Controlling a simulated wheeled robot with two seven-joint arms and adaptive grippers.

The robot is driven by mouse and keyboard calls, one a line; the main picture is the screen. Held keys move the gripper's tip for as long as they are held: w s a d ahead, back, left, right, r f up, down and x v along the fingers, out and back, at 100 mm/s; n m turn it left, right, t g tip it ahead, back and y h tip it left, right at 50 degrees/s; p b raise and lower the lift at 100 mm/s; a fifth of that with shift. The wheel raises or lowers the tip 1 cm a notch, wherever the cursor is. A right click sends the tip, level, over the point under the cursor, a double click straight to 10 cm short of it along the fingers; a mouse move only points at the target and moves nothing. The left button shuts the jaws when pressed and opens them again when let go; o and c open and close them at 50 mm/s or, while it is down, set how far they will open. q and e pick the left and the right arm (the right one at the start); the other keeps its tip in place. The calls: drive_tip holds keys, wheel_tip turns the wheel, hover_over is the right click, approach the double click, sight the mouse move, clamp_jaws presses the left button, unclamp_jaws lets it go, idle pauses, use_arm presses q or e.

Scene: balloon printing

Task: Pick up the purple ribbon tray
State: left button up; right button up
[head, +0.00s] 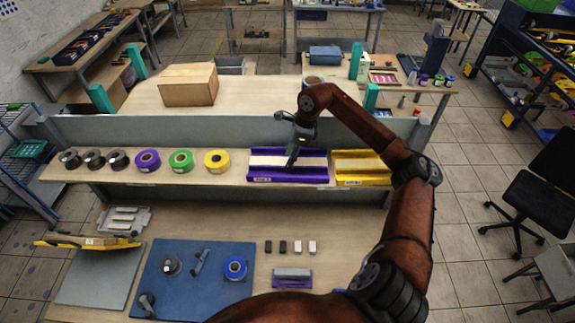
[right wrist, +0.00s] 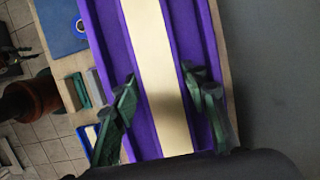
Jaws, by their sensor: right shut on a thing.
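The purple ribbon tray (head: 310,176) lies on the raised shelf, right of centre in the head view, with a pale strip along its middle. In the right wrist view the purple tray (right wrist: 106,45) runs lengthwise under the fingers. My right gripper (head: 291,160) is at the tray's middle, reaching down from above. Its two green fingers (right wrist: 162,90) straddle the pale strip and are shut on the tray. The exact contact at the fingertips is hard to make out. The tray appears still level on the shelf. My left gripper is not in view.
A yellow tray (head: 362,178) stands close on the right of the purple one. Yellow (head: 217,161), green (head: 181,161), purple (head: 148,161) and dark rolls line the shelf to the left. A grey panel (head: 230,130) rises behind. A blue mat (head: 190,290) lies on the lower table.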

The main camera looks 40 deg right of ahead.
drive_tip(key=shift+w, duration=0.1)
drive_tip(key=c, duration=0.6)
drive_tip(key=shift+r, duration=0.1)
drive_tip(key=shift+c, duration=0.8)
